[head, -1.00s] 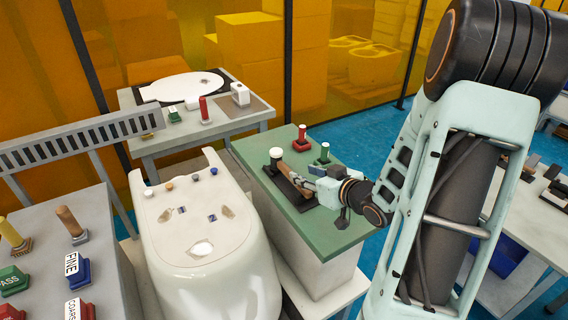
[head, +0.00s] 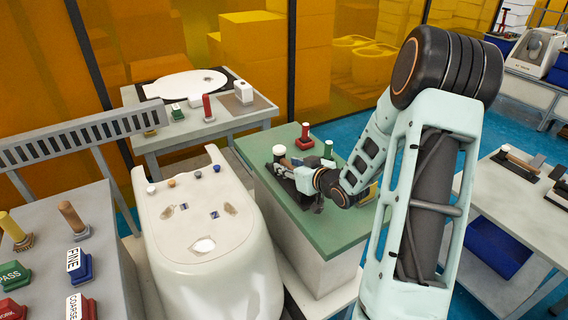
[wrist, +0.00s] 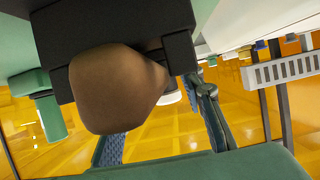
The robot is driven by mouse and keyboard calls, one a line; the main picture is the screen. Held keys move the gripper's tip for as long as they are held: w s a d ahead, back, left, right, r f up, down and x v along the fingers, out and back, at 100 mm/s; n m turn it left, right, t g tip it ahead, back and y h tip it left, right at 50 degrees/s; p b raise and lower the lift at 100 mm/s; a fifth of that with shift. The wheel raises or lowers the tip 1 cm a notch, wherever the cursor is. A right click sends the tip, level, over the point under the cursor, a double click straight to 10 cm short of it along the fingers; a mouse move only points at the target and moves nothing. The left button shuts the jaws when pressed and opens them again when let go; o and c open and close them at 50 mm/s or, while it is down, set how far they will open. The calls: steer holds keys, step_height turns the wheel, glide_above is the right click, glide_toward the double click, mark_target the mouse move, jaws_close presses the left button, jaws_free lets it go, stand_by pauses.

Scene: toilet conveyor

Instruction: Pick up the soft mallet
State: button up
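The soft mallet has a white head (head: 279,150) and a brown handle. It lies at a black holder on the green-topped table in the head view. The rounded brown handle end (wrist: 118,88) looms large in the wrist view, against the black holder (wrist: 60,45). My gripper (head: 292,173) is low over the holder, beside the mallet, and hides most of the handle in the head view. In the wrist view my gripper (wrist: 158,115) has its two fingers spread apart, with the handle end showing between and in front of them. I cannot tell whether they touch it.
A red-based tool (head: 305,138) and a green-based tool (head: 327,152) stand close behind my gripper on the green table (head: 270,178). A white toilet body (head: 200,220) stands to the left. A grey table (head: 40,200) with several stamps is at far left.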

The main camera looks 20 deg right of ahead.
mark_target(283, 152)
steer(key=shift+c, duration=0.4)
jaws_close()
steer(key=shift+r, duration=0.15)
steer(key=shift+r, duration=0.55)
step_height(283, 152, up, 2)
steer(key=shift+r+p, duration=0.25)
steer(key=shift+p, duration=0.1)
steer(key=s+a+r+b, duration=0.1)
steer(key=s+a+r, duration=0.1)
steer(key=s+r, duration=0.7)
steer(key=shift+s, duration=2.45)
